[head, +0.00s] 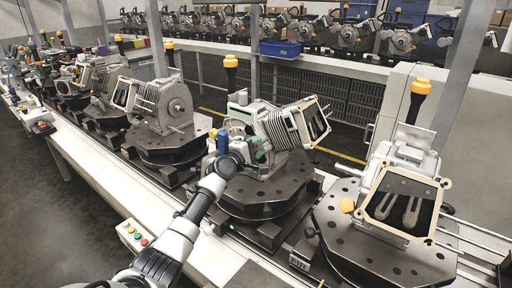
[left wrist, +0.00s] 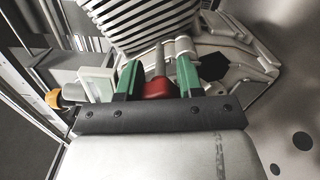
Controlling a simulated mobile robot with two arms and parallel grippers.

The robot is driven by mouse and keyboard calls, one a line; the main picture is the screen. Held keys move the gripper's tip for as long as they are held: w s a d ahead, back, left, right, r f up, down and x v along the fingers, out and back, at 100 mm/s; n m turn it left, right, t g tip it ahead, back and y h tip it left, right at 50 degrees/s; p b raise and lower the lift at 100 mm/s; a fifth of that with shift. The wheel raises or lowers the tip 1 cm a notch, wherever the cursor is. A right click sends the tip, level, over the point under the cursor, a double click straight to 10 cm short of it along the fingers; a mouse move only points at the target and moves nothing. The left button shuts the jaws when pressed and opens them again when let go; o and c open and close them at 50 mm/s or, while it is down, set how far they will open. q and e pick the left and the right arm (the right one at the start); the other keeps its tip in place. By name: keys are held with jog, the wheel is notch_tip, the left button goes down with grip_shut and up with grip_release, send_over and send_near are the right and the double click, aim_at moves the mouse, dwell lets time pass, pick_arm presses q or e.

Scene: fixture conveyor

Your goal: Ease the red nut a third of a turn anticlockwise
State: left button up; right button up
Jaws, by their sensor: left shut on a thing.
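The red nut (left wrist: 159,88) shows in the left wrist view between the two green fingers of my left gripper (left wrist: 159,77), with a grey rod or stud standing beyond it. The fingers are shut on the nut, one on each side. In the head view my left gripper (head: 259,149) reaches the near side of the finned grey engine casing (head: 284,128) on the middle fixture. The nut cannot be made out there. My right gripper is not in view.
The casing sits on a dark round fixture plate (head: 262,192). Another fixture (head: 385,245) with an open casing stands to the right, and more line the conveyor to the left. A button box (head: 134,237) is on the near edge. Orange-topped posts stand between fixtures.

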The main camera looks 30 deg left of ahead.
pick_arm(q)
jog(key=shift+f, duration=0.1)
jog(key=o, duration=0.9)
jog(key=s, duration=0.7)
jog(key=s+a, duration=0.1)
jog(key=s, duration=0.2)
jog(key=shift+s, duration=0.4)
